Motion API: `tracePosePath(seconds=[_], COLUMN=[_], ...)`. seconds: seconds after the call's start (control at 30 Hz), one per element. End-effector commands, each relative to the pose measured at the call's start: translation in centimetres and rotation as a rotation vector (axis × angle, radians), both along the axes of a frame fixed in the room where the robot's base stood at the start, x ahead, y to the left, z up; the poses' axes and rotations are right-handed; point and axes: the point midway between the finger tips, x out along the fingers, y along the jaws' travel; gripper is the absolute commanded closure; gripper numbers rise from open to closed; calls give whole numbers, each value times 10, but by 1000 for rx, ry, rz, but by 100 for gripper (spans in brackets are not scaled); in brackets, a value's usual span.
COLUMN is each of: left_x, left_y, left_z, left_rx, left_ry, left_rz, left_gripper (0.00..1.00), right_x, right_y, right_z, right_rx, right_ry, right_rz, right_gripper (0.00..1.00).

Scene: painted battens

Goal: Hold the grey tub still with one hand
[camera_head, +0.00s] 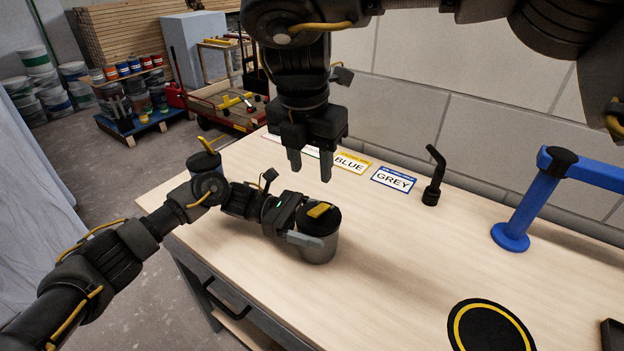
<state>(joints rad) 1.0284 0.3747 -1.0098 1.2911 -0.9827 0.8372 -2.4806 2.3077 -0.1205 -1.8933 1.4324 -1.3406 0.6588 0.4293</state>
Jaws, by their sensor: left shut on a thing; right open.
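The grey tub (319,247) stands upright on the wooden table, with a dark top and a yellow piece (319,210) on it. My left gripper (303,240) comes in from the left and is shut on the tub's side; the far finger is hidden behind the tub. My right gripper (309,171) hangs above and behind the tub with its fingers pointing down. It is open and empty, apart from the tub.
Label cards reading BLUE (351,163) and GREY (393,180) lie along the back. A black bent-handled tool (433,180) and a blue post (525,212) stand right of them. A black disc with a yellow ring (490,328) lies front right. The table's middle right is clear.

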Motion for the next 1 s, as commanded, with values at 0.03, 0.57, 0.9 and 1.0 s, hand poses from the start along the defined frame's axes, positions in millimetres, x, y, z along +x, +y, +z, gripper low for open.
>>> tracePosePath(seconds=[0.03,0.57,0.9,1.0], left_x=[0,0,0,0], left_y=[0,0,0,0], left_z=[0,0,0,0], left_rx=[1,1,1,1], left_ry=[2,2,2,2], left_rz=[-1,-1,-1,-1], left_gripper=[56,56,56,56], right_x=[0,4,5,5], right_y=[0,-2,-4,-4], right_z=[3,11,7,-5], right_rx=[0,38,63,63], right_ry=[0,71,123,124], right_rz=[-1,-6,0,0], right_gripper=[58,58,58,58])
